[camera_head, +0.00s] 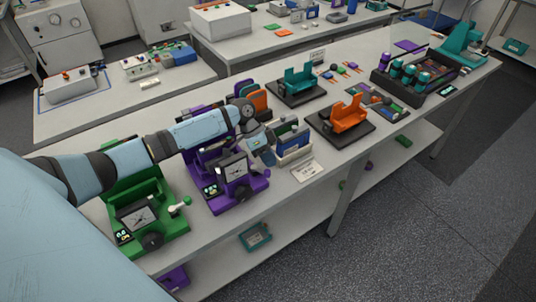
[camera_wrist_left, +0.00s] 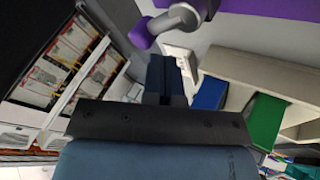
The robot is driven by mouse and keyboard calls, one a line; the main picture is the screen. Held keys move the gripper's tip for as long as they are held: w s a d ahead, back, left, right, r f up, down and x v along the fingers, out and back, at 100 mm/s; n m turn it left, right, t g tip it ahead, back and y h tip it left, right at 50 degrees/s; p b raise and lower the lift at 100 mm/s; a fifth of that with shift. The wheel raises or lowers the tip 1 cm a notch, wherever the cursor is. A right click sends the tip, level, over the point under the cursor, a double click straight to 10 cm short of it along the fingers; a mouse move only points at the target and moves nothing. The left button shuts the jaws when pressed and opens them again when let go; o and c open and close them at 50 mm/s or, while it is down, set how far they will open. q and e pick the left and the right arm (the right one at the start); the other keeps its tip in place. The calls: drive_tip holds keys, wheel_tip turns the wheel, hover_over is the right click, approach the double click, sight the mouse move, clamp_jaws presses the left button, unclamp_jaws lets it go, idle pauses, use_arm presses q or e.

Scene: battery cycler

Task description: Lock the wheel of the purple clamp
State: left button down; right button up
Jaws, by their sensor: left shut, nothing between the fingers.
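The purple clamp (camera_head: 226,203) stands on the near bench, with a dial and a small display on its front. A dark wheel (camera_head: 241,194) is low on its front. My left gripper (camera_head: 266,152) is just right of the clamp's upper part, pointing down; the arm hides some of the clamp. In the left wrist view the fingers (camera_wrist_left: 172,88) are shut and empty. A grey rod with a purple knob (camera_wrist_left: 141,34) is near the fingertips there, with a gap between. Purple clamp surface (camera_wrist_left: 265,9) shows at the top edge. My right gripper is not in view.
A green clamp (camera_head: 147,211) stands left of the purple one. A pale holder with blue and green plates (camera_head: 293,141) is close on the right; a white label card (camera_head: 308,170) lies before it. An orange stand (camera_head: 346,113) and a teal stand (camera_head: 298,82) are farther right.

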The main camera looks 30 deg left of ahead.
use_arm(q)
drive_tip(key=shift+s+d+r+m+g, duration=0.15)
drive_tip(key=shift+s+m+g, duration=0.2)
drive_tip(key=shift+m, duration=0.25)
drive_tip(key=shift+w, duration=0.1)
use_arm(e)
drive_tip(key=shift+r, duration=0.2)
